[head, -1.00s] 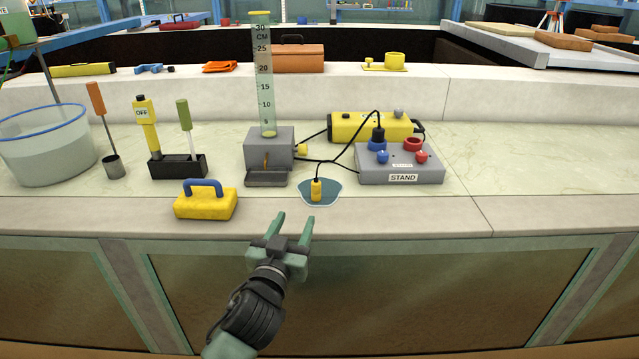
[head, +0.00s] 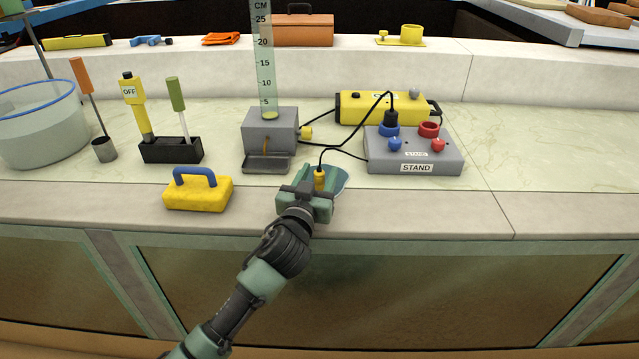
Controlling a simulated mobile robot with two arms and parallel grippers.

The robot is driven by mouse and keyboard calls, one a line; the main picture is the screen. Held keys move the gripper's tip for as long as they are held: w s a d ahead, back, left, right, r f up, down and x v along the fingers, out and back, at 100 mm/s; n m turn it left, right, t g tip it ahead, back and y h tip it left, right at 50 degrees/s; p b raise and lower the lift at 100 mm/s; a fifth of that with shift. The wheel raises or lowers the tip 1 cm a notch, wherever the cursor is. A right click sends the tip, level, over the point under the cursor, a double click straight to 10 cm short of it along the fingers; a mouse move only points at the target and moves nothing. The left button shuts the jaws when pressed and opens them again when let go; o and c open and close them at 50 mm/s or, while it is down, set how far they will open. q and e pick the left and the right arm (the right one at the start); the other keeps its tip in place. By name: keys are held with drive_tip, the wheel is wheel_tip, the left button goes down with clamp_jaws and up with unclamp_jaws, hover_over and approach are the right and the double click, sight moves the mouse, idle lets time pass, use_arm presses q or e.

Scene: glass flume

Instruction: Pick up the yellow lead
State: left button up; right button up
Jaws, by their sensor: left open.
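The yellow lead (head: 319,181) is a small yellow plug on a black cable. I cannot tell whether the fingers touch the plug. My right gripper is not in view.
The grey stand box (head: 415,153) with blue and red knobs is to the right. A grey block (head: 270,132) with a clear scale tube (head: 264,70) stands behind left. A yellow block with a blue handle (head: 198,192) sits left of my gripper. The counter's right side is clear.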

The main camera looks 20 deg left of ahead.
use_arm(q)
drive_tip(key=shift+w, duration=0.35)
clamp_jaws()
drive_tip(key=shift+r, duration=0.15)
